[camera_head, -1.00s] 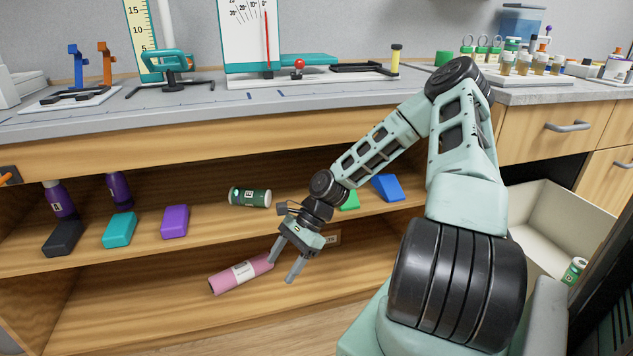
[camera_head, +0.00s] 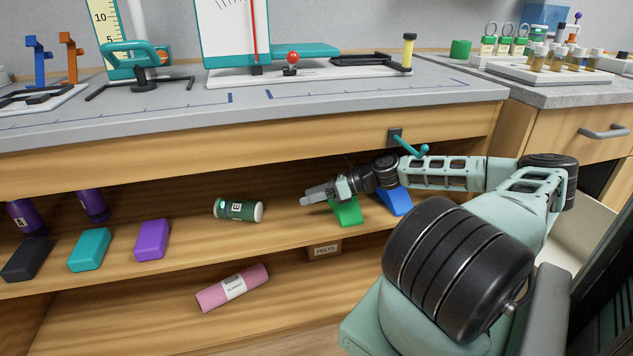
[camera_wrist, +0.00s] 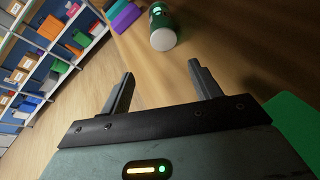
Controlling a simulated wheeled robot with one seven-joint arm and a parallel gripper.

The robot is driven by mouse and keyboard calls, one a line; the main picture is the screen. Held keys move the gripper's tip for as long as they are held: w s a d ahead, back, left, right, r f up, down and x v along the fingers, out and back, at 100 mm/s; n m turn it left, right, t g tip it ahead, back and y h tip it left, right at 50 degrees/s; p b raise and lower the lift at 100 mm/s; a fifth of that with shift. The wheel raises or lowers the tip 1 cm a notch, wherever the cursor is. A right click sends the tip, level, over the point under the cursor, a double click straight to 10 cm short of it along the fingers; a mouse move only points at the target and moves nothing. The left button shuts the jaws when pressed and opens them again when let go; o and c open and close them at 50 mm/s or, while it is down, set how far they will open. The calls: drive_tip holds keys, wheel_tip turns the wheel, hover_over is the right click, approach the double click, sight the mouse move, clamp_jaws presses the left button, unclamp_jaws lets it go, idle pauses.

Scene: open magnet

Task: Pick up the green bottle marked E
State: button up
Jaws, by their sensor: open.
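The green bottle (camera_head: 238,210) lies on its side on the upper shelf, with a white label that seems to read E and a pale cap at its right end. My gripper (camera_head: 308,198) is to the right of the bottle, level with the shelf, with its fingers pointing left toward the cap end. A gap separates them. In the wrist view the bottle (camera_wrist: 161,27) lies beyond the fingers, its cap facing me. My gripper (camera_wrist: 163,78) is open and empty there.
A green block (camera_head: 347,212) lies just below my gripper, and a blue block (camera_head: 395,201) lies under my wrist. Purple (camera_head: 152,240), teal (camera_head: 89,250) and black (camera_head: 27,259) blocks sit left. The worktop (camera_head: 330,104) overhangs the shelf. A pink roll (camera_head: 232,287) lies below.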

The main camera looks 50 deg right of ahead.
sight(260, 209)
drive_tip(key=shift+w+d, duration=0.25)
drive_tip(key=shift+d, duration=0.15)
drive_tip(key=b+x, duration=0.3)
drive_tip(key=x, duration=1.4)
drive_tip(key=shift+w+a+b, duration=0.15)
drive_tip(key=shift+a+b, duration=0.05)
drive_tip(key=shift+b, duration=0.15)
drive_tip(key=c, duration=1)
